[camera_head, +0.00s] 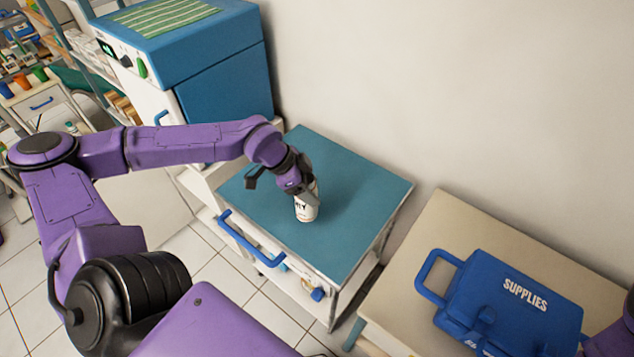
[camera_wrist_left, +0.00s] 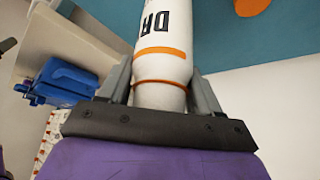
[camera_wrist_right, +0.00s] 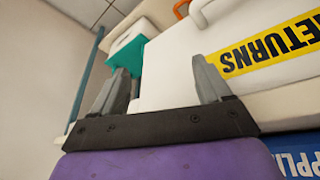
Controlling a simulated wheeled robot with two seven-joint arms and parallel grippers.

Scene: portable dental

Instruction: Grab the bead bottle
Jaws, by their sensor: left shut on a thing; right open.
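The bead bottle (camera_head: 306,207) is white with dark lettering and stands on the blue top of a small cart (camera_head: 365,188). In the left wrist view the bottle (camera_wrist_left: 163,50) shows orange bands and sits between both fingers. My left gripper (camera_head: 305,190) is shut on the bottle from above in the head view. It also shows in the left wrist view (camera_wrist_left: 163,92), with a finger on each side. My right gripper (camera_wrist_right: 160,90) is open with nothing visible between its fingers. In the head view only a part of my right arm shows at the right edge.
A blue case marked SUPPLIES (camera_head: 515,305) lies on a beige table (camera_head: 450,215) to the right. A blue and white cabinet (camera_head: 215,70) stands behind the cart at the left. A wall borders the back.

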